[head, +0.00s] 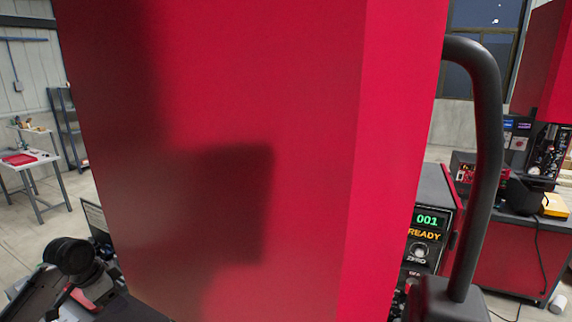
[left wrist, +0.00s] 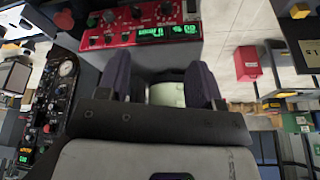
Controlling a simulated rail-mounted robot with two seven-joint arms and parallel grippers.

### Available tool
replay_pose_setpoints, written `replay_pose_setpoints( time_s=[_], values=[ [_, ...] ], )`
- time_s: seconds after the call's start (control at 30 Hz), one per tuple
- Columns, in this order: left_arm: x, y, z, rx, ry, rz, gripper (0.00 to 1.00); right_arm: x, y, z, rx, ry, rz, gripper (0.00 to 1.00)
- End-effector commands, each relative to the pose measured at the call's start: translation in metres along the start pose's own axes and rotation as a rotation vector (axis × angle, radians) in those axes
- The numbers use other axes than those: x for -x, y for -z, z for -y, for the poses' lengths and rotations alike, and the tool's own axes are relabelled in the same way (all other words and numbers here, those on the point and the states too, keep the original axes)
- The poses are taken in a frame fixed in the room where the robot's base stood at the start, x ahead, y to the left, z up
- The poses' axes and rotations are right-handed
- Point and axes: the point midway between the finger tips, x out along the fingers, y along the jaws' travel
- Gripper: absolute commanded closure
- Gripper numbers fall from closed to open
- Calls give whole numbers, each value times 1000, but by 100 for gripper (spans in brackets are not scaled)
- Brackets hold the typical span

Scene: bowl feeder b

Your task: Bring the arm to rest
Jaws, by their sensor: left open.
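My left gripper (left wrist: 158,82) shows in the left wrist view with its two dark fingers apart. It is open. A pale greenish rounded thing (left wrist: 167,94) shows in the gap between the fingers; I cannot tell how far beyond them it lies, and nothing is gripped. In the head view, dark arm parts of mine show at the lower left, but the fingertips cannot be made out there. My right gripper is in neither view.
A large red panel (head: 250,90) fills the middle of the head view. A black curved tube (head: 490,150) and a control box (head: 430,235) reading 001 READY stand right of it. A white table (head: 38,170) is far left. A red control panel (left wrist: 150,30) shows in the wrist view.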

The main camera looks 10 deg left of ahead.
Motion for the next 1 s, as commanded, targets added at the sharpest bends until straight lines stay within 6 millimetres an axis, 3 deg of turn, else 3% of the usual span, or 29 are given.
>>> replay_pose_setpoints(
  time_s=[0.17,0.27,0.37,0.47,0.57,0.67,0.83,1.0],
  values=[
    [29,18,4,76,241,-12,40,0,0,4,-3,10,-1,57],
    [54,40,-4,98,395,-71,40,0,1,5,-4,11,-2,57],
    [79,68,-23,103,537,-174,40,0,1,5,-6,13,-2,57],
    [86,89,-55,99,639,-278,40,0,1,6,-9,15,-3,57],
    [77,99,-96,91,699,-379,40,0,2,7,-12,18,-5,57],
    [58,96,-141,88,720,-462,40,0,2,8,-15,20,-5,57],
    [15,63,-211,109,681,-524,40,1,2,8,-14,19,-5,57],
    [-33,11,-271,181,572,-496,40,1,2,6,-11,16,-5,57]
  ],
)
